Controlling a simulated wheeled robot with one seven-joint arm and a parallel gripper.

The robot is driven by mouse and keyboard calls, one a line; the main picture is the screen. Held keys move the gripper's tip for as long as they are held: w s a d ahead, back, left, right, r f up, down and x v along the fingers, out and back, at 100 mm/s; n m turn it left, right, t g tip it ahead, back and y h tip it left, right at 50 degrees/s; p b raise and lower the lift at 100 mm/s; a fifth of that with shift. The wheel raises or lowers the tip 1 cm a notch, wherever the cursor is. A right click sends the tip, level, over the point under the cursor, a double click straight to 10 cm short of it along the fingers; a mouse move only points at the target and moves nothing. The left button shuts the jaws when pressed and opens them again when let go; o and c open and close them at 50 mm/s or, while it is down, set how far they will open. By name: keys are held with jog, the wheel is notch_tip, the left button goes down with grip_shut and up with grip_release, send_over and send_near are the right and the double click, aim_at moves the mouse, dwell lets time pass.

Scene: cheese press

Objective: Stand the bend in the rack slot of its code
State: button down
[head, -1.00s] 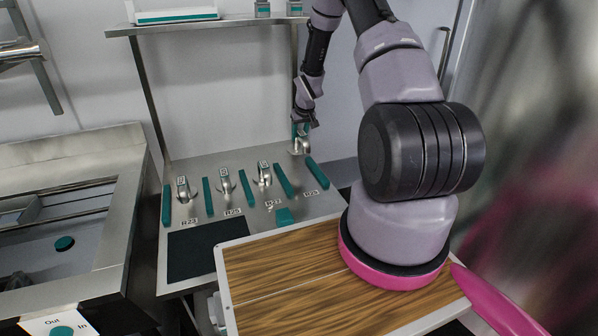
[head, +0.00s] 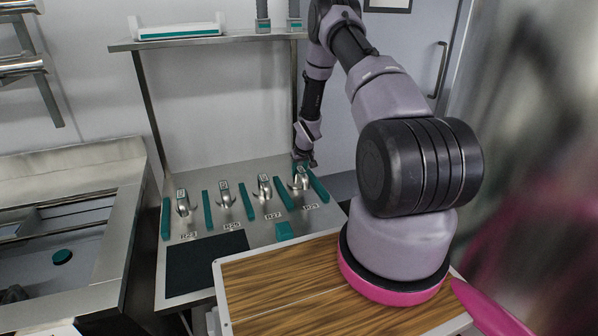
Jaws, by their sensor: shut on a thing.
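My gripper (head: 303,164) is at the back right of the steel bench, pointing down and shut on a shiny metal bend (head: 300,182). The bend is upright in the rightmost bay, between two teal dividers and behind the rightmost code label (head: 311,206). Whether its foot touches the bench I cannot tell. Three similar bends stand in the bays to the left: one at far left (head: 183,203), one in the second bay (head: 225,196) and one in the third (head: 265,188).
Teal dividers (head: 207,211) separate the bays. A wooden board (head: 285,285) is nearer me. A sink (head: 70,225) is at left, and a shelf (head: 205,40) hangs above the bench.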

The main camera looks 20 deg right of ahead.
jog(key=shift+c, duration=2.4)
grip_release()
jog(key=shift+f, duration=0.1)
jog(key=s+a+r+m, duration=0.1)
jog(key=s+r, duration=0.4)
jog(key=r, duration=0.8)
jog(key=s+a+r+t, duration=0.15)
jog(key=s+r, duration=0.25)
jog(key=r, duration=0.9)
jog(key=s+a+r+m+g, duration=0.15)
jog(key=s+r, duration=0.35)
jog(key=r, duration=0.9)
jog(key=s+a+r, duration=0.2)
jog(key=s+r, duration=0.2)
jog(key=s, duration=0.4)
jog(key=s+a+r+m+t+y, duration=0.1)
jog(key=s+a+r, duration=0.2)
jog(key=s, duration=0.6)
jog(key=s+a+r+t+y, duration=0.1)
jog(key=s+a+r, duration=0.2)
jog(key=s+r, duration=0.4)
jog(key=shift+s+m, duration=0.35)
jog(key=shift+s, duration=0.9)
